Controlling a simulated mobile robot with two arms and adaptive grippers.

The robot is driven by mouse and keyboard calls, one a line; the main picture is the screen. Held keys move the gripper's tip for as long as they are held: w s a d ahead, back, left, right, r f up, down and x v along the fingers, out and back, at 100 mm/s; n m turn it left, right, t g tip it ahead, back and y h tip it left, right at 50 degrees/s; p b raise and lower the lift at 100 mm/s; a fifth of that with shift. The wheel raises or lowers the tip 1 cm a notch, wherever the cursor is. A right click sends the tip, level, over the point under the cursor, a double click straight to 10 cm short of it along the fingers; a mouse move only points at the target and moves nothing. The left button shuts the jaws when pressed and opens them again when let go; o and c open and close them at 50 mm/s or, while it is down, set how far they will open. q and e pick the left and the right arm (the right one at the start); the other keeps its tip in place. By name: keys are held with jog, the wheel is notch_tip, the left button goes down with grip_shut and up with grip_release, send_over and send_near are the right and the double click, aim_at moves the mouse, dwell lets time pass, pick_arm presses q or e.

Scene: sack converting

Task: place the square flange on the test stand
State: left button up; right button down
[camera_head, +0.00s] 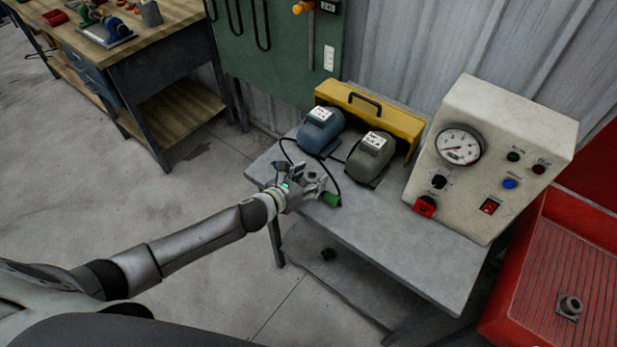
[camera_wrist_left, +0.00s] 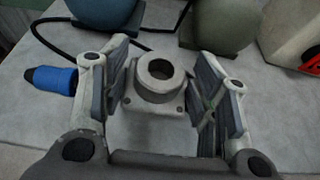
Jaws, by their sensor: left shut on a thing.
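My left gripper (camera_head: 311,183) is over the left front part of the grey test stand (camera_head: 400,245). It is shut on a light grey square flange, which shows between its fingers in the left wrist view (camera_wrist_left: 159,88). The flange has a round collar with an open bore on a square base with corner holes. My right gripper is in neither view.
A blue motor (camera_head: 320,131) and an olive motor (camera_head: 370,158) stand behind the gripper. A cable with a green connector (camera_head: 331,199) lies close by. A gauge console (camera_head: 490,160) stands at right. A red tray (camera_head: 545,270) holds another flange-like part (camera_head: 570,307). The stand's front middle is clear.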

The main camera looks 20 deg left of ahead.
pick_arm(q)
jog(key=shift+f+b, duration=0.45)
jog(key=shift+f, duration=0.1)
jog(key=o, duration=1.2)
